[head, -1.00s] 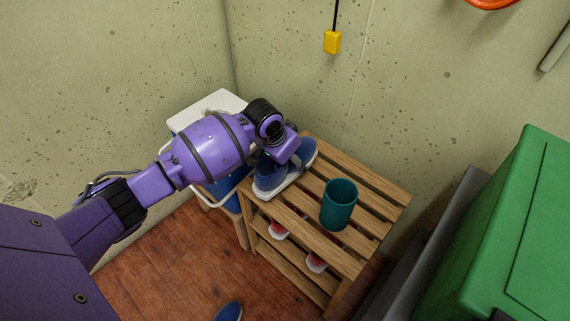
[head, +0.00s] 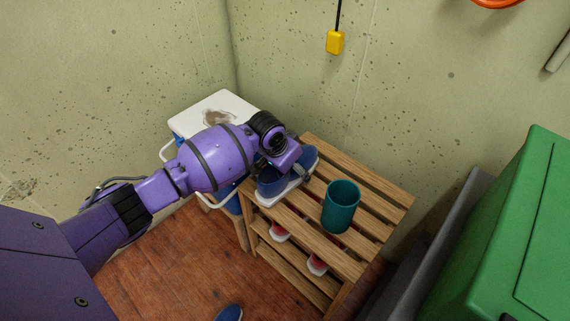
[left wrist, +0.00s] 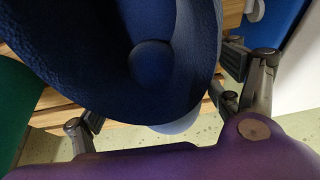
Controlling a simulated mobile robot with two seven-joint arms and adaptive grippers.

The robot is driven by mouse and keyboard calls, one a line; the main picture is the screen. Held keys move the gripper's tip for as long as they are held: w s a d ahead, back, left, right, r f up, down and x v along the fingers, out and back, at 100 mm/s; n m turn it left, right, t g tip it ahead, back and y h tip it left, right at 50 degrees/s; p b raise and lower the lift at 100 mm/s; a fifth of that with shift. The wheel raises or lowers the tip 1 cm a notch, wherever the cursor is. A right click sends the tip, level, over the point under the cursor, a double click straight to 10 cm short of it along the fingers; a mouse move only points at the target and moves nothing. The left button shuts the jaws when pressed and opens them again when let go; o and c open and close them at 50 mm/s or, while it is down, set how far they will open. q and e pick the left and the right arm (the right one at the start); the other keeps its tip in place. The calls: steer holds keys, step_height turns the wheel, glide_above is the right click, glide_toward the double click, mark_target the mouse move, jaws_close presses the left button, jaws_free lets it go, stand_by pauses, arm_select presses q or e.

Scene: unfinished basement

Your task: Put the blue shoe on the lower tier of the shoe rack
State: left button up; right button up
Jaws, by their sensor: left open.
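A blue shoe (head: 270,184) with a white sole rests on the top tier of the wooden shoe rack (head: 376,211), near its left end. My left gripper (head: 277,167) is over this shoe, largely hidden by its own wrist in the head view. In the left wrist view, the shoe's dark blue upper (left wrist: 150,55) fills the space between the spread fingers of my left gripper (left wrist: 160,103). The lower tier (head: 293,274) holds red shoes with white soles (head: 317,263). Another blue shoe (head: 229,312) lies on the floor, cut off by the bottom edge. My right gripper is out of view.
A teal cup (head: 341,207) stands on the top tier, right of the blue shoe. A blue and white cooler (head: 222,103) stands behind my left arm. A green bin (head: 510,245) is at the right. Concrete walls close off the corner.

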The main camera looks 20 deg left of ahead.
arm_select(q)
steer(key=shift+r, duration=0.15)
steer(key=p+v, duration=0.3)
steer(key=v, duration=0.9)
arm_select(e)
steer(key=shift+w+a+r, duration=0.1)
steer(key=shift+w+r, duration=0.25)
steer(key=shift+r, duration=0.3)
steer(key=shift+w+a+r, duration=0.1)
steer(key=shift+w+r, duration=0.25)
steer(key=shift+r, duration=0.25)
arm_select(q)
steer(key=shift+w, duration=0.1)
